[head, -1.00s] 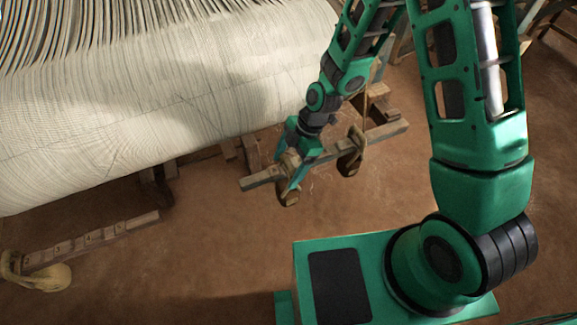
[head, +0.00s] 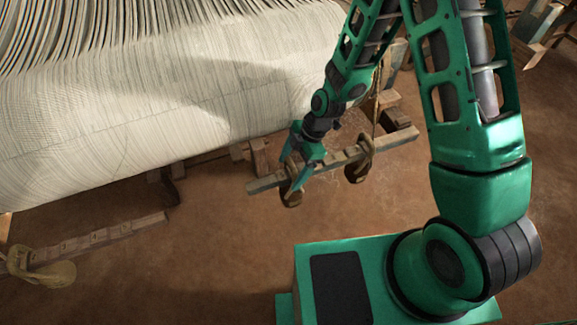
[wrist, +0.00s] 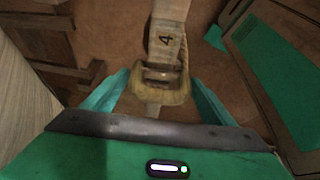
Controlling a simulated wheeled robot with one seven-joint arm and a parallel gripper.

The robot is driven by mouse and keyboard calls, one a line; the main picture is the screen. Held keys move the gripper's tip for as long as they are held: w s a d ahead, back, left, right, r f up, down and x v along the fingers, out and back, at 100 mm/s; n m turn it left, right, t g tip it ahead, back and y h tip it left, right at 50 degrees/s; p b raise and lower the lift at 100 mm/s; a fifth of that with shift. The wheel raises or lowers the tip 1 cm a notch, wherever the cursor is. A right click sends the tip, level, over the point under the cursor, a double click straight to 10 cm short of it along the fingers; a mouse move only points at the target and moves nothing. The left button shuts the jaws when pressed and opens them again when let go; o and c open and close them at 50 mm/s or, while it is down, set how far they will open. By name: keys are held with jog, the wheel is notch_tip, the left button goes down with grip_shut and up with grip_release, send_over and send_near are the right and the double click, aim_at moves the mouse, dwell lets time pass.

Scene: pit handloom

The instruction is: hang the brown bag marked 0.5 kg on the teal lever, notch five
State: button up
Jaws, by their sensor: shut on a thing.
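My gripper (head: 300,168) is shut on a brown bag (head: 291,192) at the near left end of a wooden lever (head: 325,163). In the wrist view the bag's loop (wrist: 160,86) lies between my fingers (wrist: 158,97) and appears to go around the lever; whether the lever bears its weight I cannot tell. The lever's mark 4 (wrist: 166,40) shows just beyond the loop. I see no clear teal on this lever, and the bag's weight mark is not readable. A second brown bag (head: 359,164) hangs farther along the lever.
Another notched lever (head: 95,240) stands at the left, with an olive-brown bag (head: 45,271) at its near end. The loom's pale warp and cloth (head: 150,110) fill the upper left. The earthen floor (head: 210,245) between the levers is clear.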

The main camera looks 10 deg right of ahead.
jog(key=shift+f, duration=0.25)
dwell(0.8)
jog(key=o, duration=2.1)
jog(key=shift+r, duration=0.1)
